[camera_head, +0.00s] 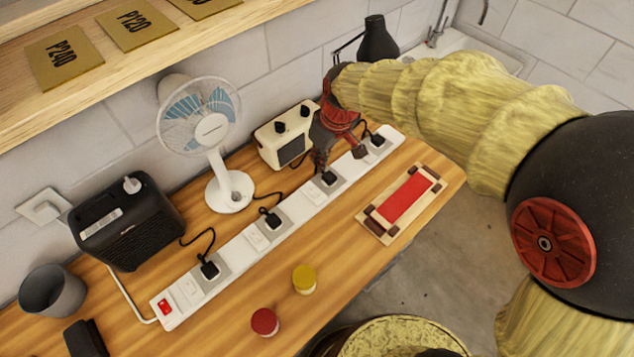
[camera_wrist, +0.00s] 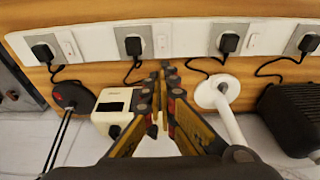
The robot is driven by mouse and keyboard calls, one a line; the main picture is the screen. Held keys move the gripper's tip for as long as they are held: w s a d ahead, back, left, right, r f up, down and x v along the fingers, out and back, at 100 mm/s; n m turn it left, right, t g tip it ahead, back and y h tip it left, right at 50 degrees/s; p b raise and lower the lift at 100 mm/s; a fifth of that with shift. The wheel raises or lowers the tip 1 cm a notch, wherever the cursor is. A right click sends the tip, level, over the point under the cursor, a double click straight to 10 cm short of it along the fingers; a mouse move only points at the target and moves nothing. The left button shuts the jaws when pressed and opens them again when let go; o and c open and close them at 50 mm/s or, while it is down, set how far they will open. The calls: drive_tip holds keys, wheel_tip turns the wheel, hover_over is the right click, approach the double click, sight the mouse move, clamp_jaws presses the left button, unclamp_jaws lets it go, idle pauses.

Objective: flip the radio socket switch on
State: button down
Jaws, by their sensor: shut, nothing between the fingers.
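A long white power strip (camera_head: 240,246) lies on the wooden bench with several black plugs, each beside a white rocker switch. The cream box with two dark knobs (camera_head: 285,136) looks like the radio; it also shows in the wrist view (camera_wrist: 113,106). Its cord runs to a black plug (camera_wrist: 133,45), with the radio's socket switch (camera_wrist: 162,43) beside it. That switch shows in the head view (camera_head: 314,193); its rocker position is too small to tell. My gripper (camera_head: 320,166) is shut and empty. In the wrist view its fingertips (camera_wrist: 162,72) point toward the strip, apparently short of that switch.
A white fan (camera_head: 210,125) stands behind the strip, and a black box (camera_head: 128,222) is left of it. A dark lamp (camera_head: 376,42) is at the back. A red-topped wooden frame (camera_head: 405,200) and red and yellow jars (camera_head: 304,280) lie in front.

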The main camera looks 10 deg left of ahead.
sight(315, 190)
drive_tip(key=shift+s+f, duration=0.1)
drive_tip(key=x, duration=0.4)
drive_tip(key=b+x, duration=0.1)
drive_tip(key=x, duration=0.3)
drive_tip(key=d+b+x, duration=0.1)
drive_tip(key=x, duration=0.3)
drive_tip(key=shift+s+a+f, duration=0.1)
drive_tip(key=shift+s+f, duration=0.2)
drive_tip(key=shift+f, duration=0.6)
drive_tip(key=shift+s+d+f+b, duration=0.25)
drive_tip(key=shift+f+b, duration=0.4)
drive_tip(key=shift+r, duration=0.15)
drive_tip(key=shift+w+a, duration=0.15)
